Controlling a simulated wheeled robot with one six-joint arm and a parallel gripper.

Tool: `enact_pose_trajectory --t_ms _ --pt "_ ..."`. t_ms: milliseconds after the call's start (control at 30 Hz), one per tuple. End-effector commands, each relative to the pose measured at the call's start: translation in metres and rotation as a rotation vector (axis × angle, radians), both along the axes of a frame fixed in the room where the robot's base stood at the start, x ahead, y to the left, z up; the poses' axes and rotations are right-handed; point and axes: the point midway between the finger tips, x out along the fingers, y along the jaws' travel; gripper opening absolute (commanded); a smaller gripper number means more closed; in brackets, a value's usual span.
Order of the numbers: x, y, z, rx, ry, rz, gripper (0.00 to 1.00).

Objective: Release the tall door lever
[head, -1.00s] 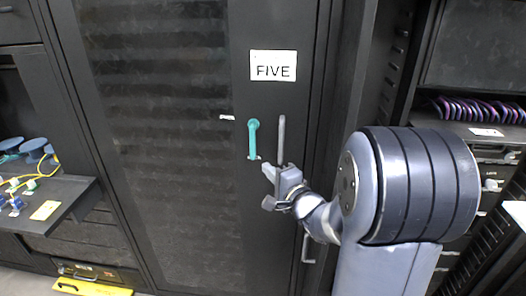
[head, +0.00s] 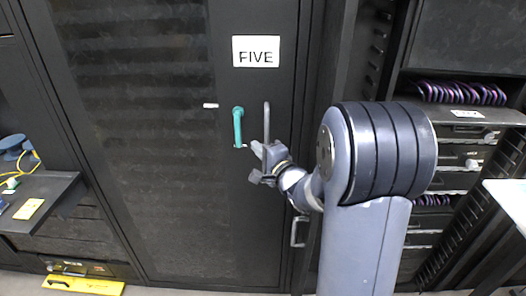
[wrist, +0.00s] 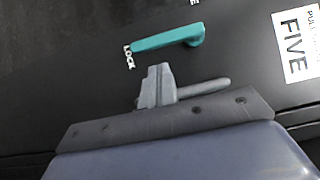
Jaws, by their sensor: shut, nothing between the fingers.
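The tall door (head: 150,150) is a dark cabinet door that looks closed. Its teal lever (head: 238,127) hangs straight down from its pivot. In the wrist view the teal lever (wrist: 168,39) has its free end at a white LOCK label (wrist: 129,57). My gripper (head: 257,150) is just right of the lever's lower end, apart from it. In the wrist view my gripper (wrist: 158,82) has its fingers shut and empty, below the lever. A grey bar handle (head: 267,120) stands upright right of the lever; my gripper hides its lower end.
A white FIVE sign (head: 256,51) is above the lever. A small white label (head: 210,105) lies left of it. Racks with purple cables (head: 460,93) stand at the right. A shelf (head: 55,190) juts out at the left.

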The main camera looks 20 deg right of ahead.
Motion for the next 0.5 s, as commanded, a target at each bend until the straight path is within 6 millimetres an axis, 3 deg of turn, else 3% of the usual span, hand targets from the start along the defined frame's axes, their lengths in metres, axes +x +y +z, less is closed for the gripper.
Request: enact_pose_trajectory --t_ms 200,500 --pt "0.035 0.01 0.001 0.001 0.001 0.001 0.0" --pt "0.052 0.015 0.0 0.0 0.0 -0.001 0.0"
